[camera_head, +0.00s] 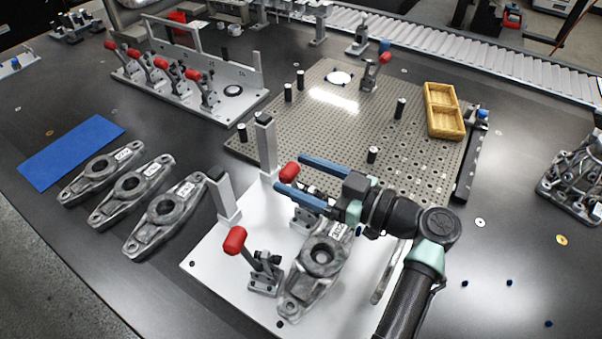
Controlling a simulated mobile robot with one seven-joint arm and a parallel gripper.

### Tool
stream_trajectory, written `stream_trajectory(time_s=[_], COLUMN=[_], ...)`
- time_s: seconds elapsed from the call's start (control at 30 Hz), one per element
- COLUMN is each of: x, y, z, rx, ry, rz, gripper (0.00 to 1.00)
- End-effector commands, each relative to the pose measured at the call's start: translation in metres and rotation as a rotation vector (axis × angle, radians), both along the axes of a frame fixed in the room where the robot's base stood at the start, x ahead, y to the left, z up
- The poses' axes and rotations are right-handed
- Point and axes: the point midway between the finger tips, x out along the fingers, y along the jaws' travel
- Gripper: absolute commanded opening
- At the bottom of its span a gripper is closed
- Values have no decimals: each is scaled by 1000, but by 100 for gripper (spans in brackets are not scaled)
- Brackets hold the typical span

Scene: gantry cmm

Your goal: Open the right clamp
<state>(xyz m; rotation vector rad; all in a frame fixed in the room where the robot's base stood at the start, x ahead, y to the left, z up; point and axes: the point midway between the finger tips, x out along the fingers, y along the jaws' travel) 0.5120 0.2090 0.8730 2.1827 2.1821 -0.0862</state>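A white fixture plate (225,262) at the lower middle carries a grey metal part (322,258) with a round bore. Two toggle clamps with red handles stand on it. The near-left clamp (262,272) has its red handle (235,240) raised. The right clamp (305,217) is farther back, partly hidden by my gripper; its red handle tip (289,172) shows between my blue fingertips. My gripper (287,174) reaches in from the right with its fingers apart on either side of this handle. A gap seems to remain; I cannot tell whether they touch.
Two grey posts (223,196) (266,148) stand at the plate's back-left edge. Similar metal parts (165,215) and a blue mat (72,152) lie left. A perforated plate (330,125) with black pegs and a yellow tray (443,112) is behind.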

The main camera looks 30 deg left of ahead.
Motion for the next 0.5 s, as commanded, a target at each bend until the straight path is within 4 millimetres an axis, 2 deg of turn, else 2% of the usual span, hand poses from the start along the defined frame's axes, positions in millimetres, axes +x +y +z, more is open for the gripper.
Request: stream_trajectory(time_s=[0.33, 0.5], x=[0, 1], y=[-2, -24], z=[0, 2], rx=[-2, -1], ry=[-1, -2], rz=[-1, -4], gripper=[82, 82])
